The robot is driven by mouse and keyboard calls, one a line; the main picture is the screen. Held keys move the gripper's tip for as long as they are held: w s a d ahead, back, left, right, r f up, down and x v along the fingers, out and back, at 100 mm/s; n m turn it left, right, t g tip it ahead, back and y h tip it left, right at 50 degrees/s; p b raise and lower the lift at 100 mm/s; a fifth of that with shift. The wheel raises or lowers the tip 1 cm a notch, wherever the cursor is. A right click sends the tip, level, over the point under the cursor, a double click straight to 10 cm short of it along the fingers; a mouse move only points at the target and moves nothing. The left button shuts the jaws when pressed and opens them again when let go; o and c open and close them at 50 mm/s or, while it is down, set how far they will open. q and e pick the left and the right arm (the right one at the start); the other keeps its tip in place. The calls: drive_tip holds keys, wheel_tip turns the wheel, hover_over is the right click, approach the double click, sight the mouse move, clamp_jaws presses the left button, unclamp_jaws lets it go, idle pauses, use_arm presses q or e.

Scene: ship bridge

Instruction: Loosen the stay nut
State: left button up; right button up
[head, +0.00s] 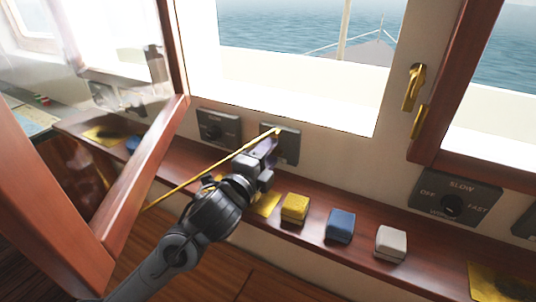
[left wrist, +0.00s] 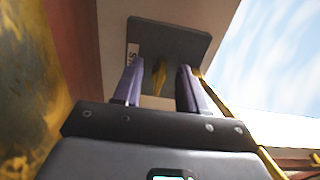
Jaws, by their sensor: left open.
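The stay nut, a small brass piece (left wrist: 159,76), sits on a dark plate (left wrist: 181,43) on the wall in the left wrist view. In the head view the same plate (head: 291,146) is below the window, with brass (head: 277,131) at its upper left. A thin brass stay rod (head: 195,179) slants from there down left to the open window sash (head: 140,185). My left gripper (head: 269,147) is open in front of the plate. In the wrist view its purple fingers stand on either side of the nut, with gaps visible. My right gripper is not in view.
A wooden ledge (head: 330,256) runs below, with a yellow block (head: 295,208), a blue block (head: 339,226) and a white block (head: 390,243). A wiper switch panel (head: 456,198) is at right, another panel (head: 218,128) at left. A brass window latch (head: 412,88) is upper right.

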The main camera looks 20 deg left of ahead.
use_arm(q)
drive_tip(key=s, duration=0.7)
drive_tip(key=s+a, duration=0.1)
drive_tip(key=s, duration=0.2)
drive_tip(key=shift+s, duration=0.4)
